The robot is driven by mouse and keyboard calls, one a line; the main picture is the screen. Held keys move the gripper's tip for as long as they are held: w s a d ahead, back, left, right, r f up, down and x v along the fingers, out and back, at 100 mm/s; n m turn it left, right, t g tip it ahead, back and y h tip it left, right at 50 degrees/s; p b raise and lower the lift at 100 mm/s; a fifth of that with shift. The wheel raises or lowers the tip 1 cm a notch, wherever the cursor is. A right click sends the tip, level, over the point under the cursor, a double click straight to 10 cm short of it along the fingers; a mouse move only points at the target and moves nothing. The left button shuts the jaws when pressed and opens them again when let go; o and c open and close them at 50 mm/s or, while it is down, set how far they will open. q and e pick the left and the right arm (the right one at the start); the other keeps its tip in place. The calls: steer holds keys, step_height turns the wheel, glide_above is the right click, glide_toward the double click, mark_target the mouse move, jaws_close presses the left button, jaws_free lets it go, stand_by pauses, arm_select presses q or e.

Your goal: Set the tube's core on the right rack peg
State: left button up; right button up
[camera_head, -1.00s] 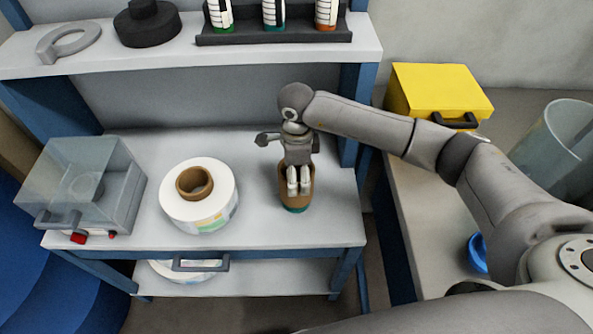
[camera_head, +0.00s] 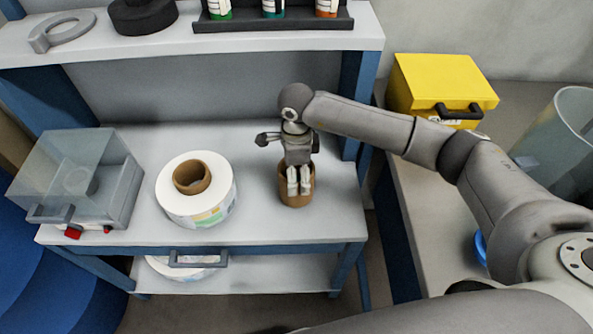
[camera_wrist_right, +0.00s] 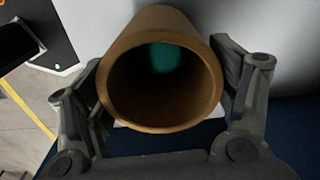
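A brown cardboard tube (camera_head: 297,187) stands over the right part of the white worktable in the head view. My right gripper (camera_head: 298,182) is at it, pointing down, with its fingers overlapping the tube. In the right wrist view the tube's open end (camera_wrist_right: 160,85) faces the camera, with a finger on each side of the wall. My right gripper (camera_wrist_right: 162,95) looks shut on the tube. A teal patch (camera_wrist_right: 163,58) shows inside the bore. Whether the tube's lower end touches the table is unclear. I cannot make out the right rack peg. My left gripper is out of view.
A white label reel (camera_head: 212,205) with a brown core stands left of the tube. A clear-lidded grey box (camera_head: 118,200) is further left. A black rack (camera_head: 290,24) with several colour-ended tubes sits on the upper shelf. A yellow box (camera_head: 440,80) stands at right.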

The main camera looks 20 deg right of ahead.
steer(key=o, duration=0.4)
steer(key=shift+c, duration=0.2)
step_height(320, 180, up, 12)
stand_by(0.4)
stand_by(0.4)
